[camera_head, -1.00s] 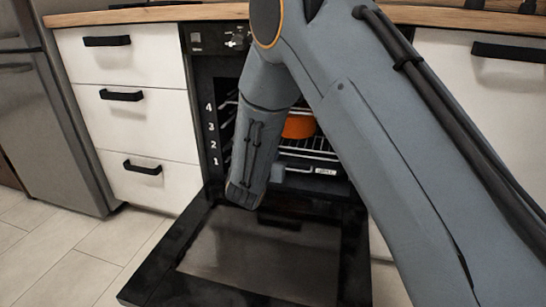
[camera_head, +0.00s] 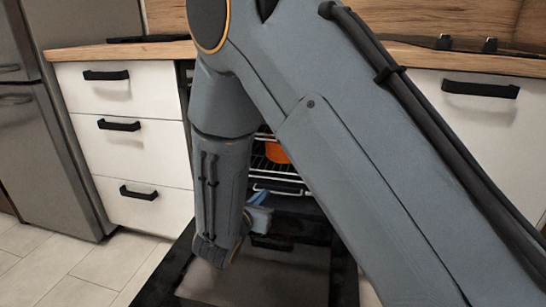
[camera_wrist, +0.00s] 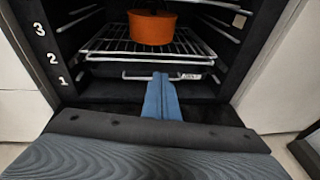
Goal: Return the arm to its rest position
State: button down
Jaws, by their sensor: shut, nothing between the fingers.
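My arm bends down in front of the open oven in the head view. My gripper (camera_wrist: 161,98) is shut and empty in the wrist view, its blue fingers together. It points toward the oven opening, below the front of the rack. In the head view only a small blue part of it (camera_head: 259,216) shows beside the arm. An orange pot (camera_wrist: 152,27) stands on the wire rack (camera_wrist: 120,55) inside the oven, apart from my gripper. In the head view the arm partly hides the pot (camera_head: 277,152).
The oven door (camera_head: 165,279) is folded down below my arm. White drawers (camera_head: 131,141) and a steel fridge (camera_head: 48,140) stand to the left. A wooden worktop (camera_head: 110,51) runs above, with a hob at the right. Light floor tiles (camera_head: 62,270) lie clear at the left.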

jog(key=s+d+r+m+g+h, duration=0.25)
jog(key=s+d+m+g, duration=0.25)
jog(key=s+d+m, duration=0.25)
jog(key=s+d+r+m+g+h, duration=0.1)
jog(key=s+d+r+m+g, duration=0.35)
jog(key=s+d+m, duration=0.35)
jog(key=s+a+r+m+g+y, duration=0.25)
jog(key=s+a+m+y, duration=0.25)
jog(key=s, duration=0.5)
jog(key=s+a+r+m+g+y, duration=0.2)
jog(key=s+a+m+g+y, duration=0.25)
jog(key=s, duration=0.55)
jog(key=d+r+m+t+h+p, duration=0.1)
jog(key=d+r+m+p, duration=0.2)
jog(key=d+r+p, duration=0.7)
jog(key=d+r+m+h+p, duration=0.1)
jog(key=d+r+m+p, duration=0.3)
jog(key=d+r+p, duration=0.7)
notch_tip(320, 180, up, 5)
jog(key=p, duration=1.5)
jog(key=shift+w+r+t, duration=0.15)
jog(key=shift+r+t, duration=0.05)
jog(key=shift+t, duration=0.15)
